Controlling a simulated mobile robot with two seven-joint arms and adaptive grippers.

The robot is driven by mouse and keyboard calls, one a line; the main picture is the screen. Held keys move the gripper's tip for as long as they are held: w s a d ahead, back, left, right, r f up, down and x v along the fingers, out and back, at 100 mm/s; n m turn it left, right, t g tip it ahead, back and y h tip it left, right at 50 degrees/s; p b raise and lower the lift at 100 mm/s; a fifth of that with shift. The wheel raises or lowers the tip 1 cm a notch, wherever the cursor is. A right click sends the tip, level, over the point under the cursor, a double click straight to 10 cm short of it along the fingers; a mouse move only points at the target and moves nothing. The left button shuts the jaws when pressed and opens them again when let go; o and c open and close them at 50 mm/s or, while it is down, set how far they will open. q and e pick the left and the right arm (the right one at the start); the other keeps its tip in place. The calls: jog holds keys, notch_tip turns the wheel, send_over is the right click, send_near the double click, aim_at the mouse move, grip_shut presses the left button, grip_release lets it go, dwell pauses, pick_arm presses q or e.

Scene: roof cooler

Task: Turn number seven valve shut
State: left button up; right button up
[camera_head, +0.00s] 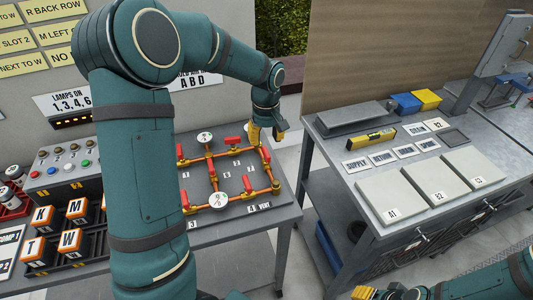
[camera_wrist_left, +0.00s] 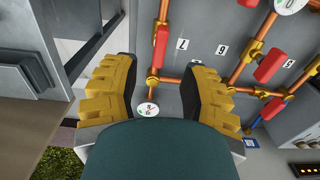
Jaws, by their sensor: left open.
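The valve board (camera_head: 238,203) on the grey bench carries copper pipes with several red handles. In the left wrist view a red handle (camera_wrist_left: 160,46) stands beside the label 7 (camera_wrist_left: 183,44), lying along its pipe. It appears to be the red handle (camera_head: 265,155) at the board's right in the head view. My left gripper (camera_head: 267,134) is over the board's far right corner. In the wrist view its yellow fingers (camera_wrist_left: 158,62) are wide apart, on either side of the pipe below the handle, with nothing held. My right gripper (camera_head: 375,293) shows only partly at the bottom edge.
White gauges (camera_head: 219,201) and other red handles (camera_head: 247,184) stand close by on the board. Crates of orange-topped blocks (camera_head: 72,240) are at left. A second bench (camera_head: 420,190) is at right, beyond a gap.

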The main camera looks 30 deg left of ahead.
aim_at(266, 151)
pick_arm(q)
notch_tip(266, 151, down, 6)
jog(key=shift+b, duration=0.45)
grip_shut()
